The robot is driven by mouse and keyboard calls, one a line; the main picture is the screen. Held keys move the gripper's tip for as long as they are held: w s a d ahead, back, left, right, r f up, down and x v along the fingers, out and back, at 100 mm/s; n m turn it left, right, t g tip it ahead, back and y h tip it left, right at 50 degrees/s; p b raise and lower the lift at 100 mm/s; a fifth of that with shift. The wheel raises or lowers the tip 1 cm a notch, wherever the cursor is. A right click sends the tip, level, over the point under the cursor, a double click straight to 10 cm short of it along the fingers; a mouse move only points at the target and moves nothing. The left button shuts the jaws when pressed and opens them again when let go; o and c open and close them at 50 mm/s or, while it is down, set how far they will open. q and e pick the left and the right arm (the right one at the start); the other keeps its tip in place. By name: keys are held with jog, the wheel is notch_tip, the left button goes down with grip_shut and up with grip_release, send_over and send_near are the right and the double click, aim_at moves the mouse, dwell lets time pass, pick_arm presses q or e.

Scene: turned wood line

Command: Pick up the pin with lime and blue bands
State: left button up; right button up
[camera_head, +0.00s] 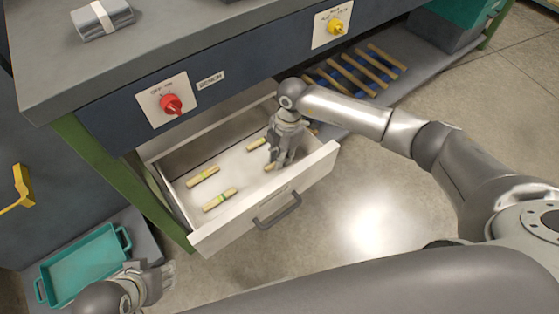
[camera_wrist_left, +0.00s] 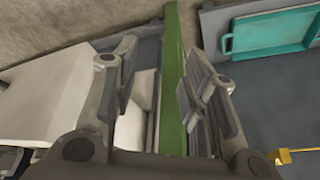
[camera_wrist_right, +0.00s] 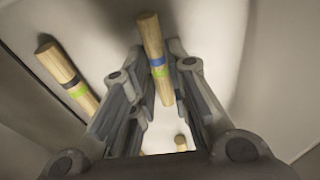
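The pin with blue and lime bands (camera_wrist_right: 151,36) lies in the open drawer (camera_head: 318,172). In the right wrist view it shows between the fingers of my right gripper (camera_head: 281,160), which is open and points down into the drawer. I cannot tell whether a finger touches it. A pin with black and lime bands (camera_wrist_right: 68,72) lies to the left in that view, outside the fingers. In the head view the gripper partly hides the pins under it. My left gripper (camera_head: 168,277) is open and empty, low at the left, outside the drawer.
Other banded pins (camera_head: 203,176) (camera_head: 220,200) lie in the drawer's left part. The drawer walls surround my right gripper, with the workbench (camera_head: 235,100) above. A teal tray (camera_head: 82,265) is at lower left. A rack of wooden rods (camera_head: 357,70) is behind.

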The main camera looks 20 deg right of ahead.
jog(key=shift+c, duration=0.7)
